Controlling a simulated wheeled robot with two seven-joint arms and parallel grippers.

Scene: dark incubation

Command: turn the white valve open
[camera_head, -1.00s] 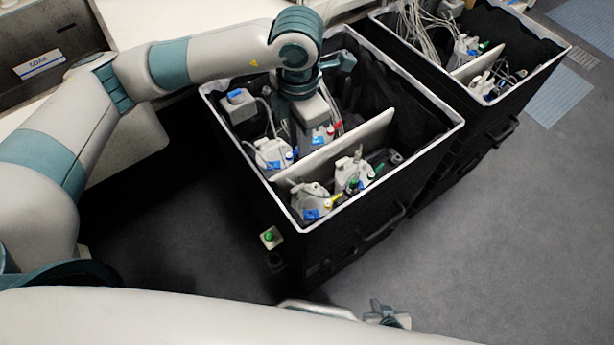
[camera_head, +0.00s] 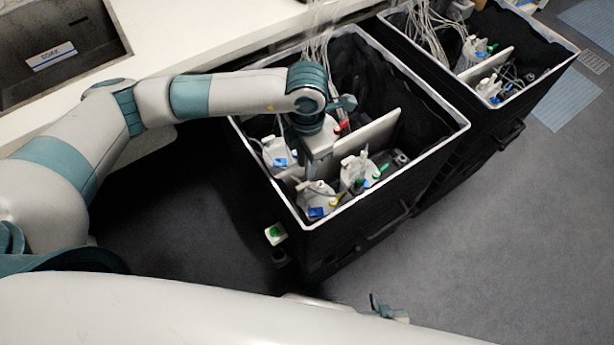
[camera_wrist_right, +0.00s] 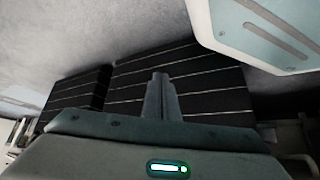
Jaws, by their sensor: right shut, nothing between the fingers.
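My left arm comes in from the left, and its gripper (camera_head: 316,165) points down into the near black bin (camera_head: 405,165), close to the white divider (camera_head: 380,130). Its fingertips are not clear, so I cannot tell whether it is open or shut. White bottle-like fittings with tubes and coloured caps stand around it: one with a blue part (camera_head: 277,153), one with blue and yellow parts (camera_head: 315,197) and one with green parts (camera_head: 357,172). I cannot single out the white valve among them. My right gripper (camera_wrist_right: 158,78) is shut and empty, outside the bin; it shows at the bottom of the head view (camera_head: 385,309).
A second black bin (camera_head: 540,85) with similar fittings and cables stands at the upper right. A white counter (camera_head: 200,40) with a sink (camera_head: 60,45) runs along the back left. A green button (camera_head: 275,233) sits at the near bin's left corner. Grey floor in front is free.

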